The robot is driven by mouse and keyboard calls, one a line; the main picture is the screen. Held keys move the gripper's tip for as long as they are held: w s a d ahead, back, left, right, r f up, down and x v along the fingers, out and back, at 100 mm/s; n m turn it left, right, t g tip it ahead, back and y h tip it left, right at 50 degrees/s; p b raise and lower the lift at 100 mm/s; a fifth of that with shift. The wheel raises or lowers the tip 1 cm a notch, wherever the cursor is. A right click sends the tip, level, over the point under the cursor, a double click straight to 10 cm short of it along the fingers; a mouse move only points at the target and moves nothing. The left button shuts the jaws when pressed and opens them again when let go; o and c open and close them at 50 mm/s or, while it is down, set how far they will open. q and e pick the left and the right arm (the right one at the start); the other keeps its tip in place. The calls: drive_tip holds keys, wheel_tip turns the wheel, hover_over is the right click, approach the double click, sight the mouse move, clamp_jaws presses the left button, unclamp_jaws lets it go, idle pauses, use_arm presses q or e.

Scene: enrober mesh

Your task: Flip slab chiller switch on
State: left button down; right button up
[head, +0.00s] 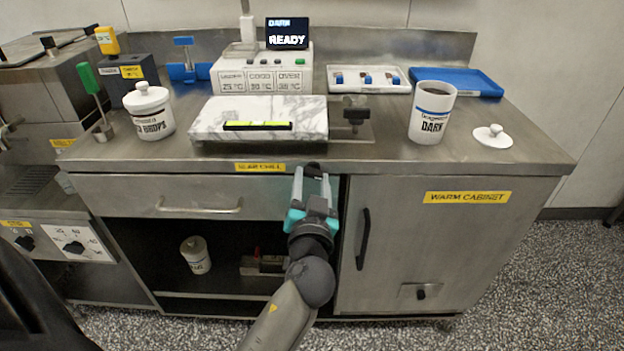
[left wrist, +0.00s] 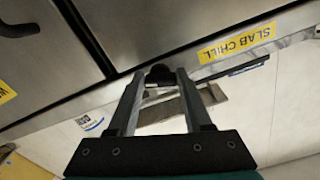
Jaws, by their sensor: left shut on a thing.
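The slab chiller switch shows as a small dark knob on the counter's front edge, to the right of the yellow slab chill label (head: 260,167). My left gripper (head: 312,172) has reached up to this edge from below and is shut on the knob. In the left wrist view the black knob (left wrist: 160,71) sits between the two fingertips, and the slab chill label (left wrist: 237,43) is to its right. The fingers hide part of the knob, and I cannot tell its on or off position. My right gripper is not in view.
Above the edge lies a marble slab (head: 215,122) with a yellow-green strip on it. A drawer handle (head: 198,208) is left of my gripper, and the warm cabinet's handle (head: 363,240) is to its right. A white jar (head: 150,110) and a dark-labelled canister (head: 432,112) stand on the counter.

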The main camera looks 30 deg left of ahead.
use_arm(q)
drive_tip(key=shift+r+m, duration=0.1)
drive_tip(key=shift+m, duration=1.2)
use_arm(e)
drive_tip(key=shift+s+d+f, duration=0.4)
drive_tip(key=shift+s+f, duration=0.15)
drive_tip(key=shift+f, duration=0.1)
use_arm(q)
drive_tip(key=shift+c, duration=1.6)
unclamp_jaws()
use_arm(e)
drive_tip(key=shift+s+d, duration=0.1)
